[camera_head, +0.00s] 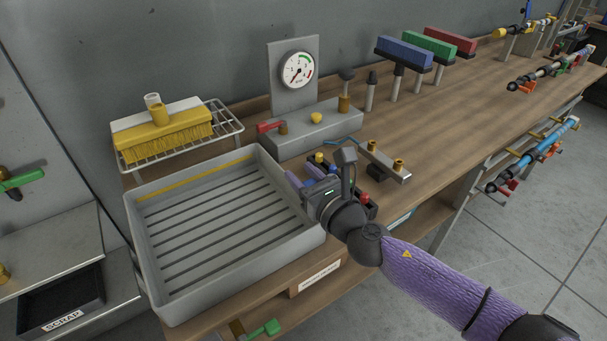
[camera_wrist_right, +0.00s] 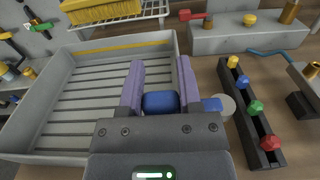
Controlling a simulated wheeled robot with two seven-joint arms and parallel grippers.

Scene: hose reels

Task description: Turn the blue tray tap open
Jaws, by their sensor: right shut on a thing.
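My right gripper (camera_head: 304,175) reaches over the bench at the right side of the grey tray (camera_head: 137,240). In the right wrist view its two purple fingers (camera_wrist_right: 161,65) stand on either side of a blue handle (camera_wrist_right: 160,103), which I take as the blue tap's handle, and are shut on it. A smaller blue piece (camera_wrist_right: 212,104) shows just right of the fingers, beside a pale round disc. I cannot tell whether it joins the handle. The tap's body and spout are hidden by the gripper. My left gripper is in neither view.
A dark rack with yellow, blue, green and red knobs (camera_wrist_right: 257,108) stands close on the right. Behind are a gauge (camera_head: 298,70), a grey block with a red lever (camera_head: 270,126), and a yellow brush (camera_head: 165,135) on a wire rack. The bench (camera_head: 450,95) is clearer farther right.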

